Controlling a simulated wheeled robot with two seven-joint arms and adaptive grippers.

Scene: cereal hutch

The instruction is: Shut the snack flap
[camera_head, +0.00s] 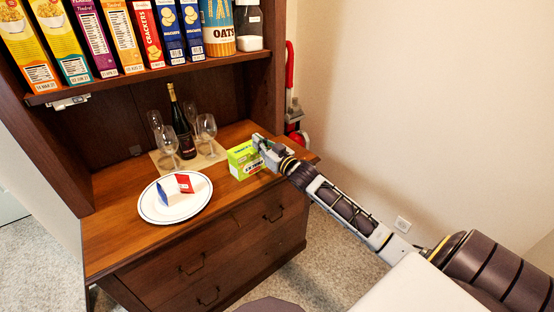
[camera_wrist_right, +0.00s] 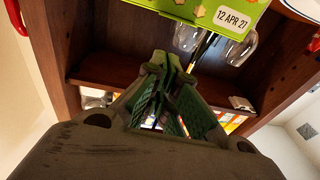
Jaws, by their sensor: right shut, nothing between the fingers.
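The snack box (camera_head: 244,161) is a small green and white carton on the right part of the wooden counter. Its flap cannot be made out clearly in the head view, as my gripper covers part of its top right. In the right wrist view the green snack box (camera_wrist_right: 215,12) shows at the top edge with a date label. My right gripper (camera_head: 259,140) is at the box's upper right side; I cannot tell whether it touches. Its fingers (camera_wrist_right: 164,65) are closed together and empty. My left gripper is not in view.
A plate (camera_head: 152,206) with a blue and a red item on it lies left of the box. A dark bottle (camera_head: 182,128) and several wine glasses (camera_head: 207,129) stand on a board behind. The upper shelf (camera_head: 150,76) holds cereal boxes and jars. The counter's front right is clear.

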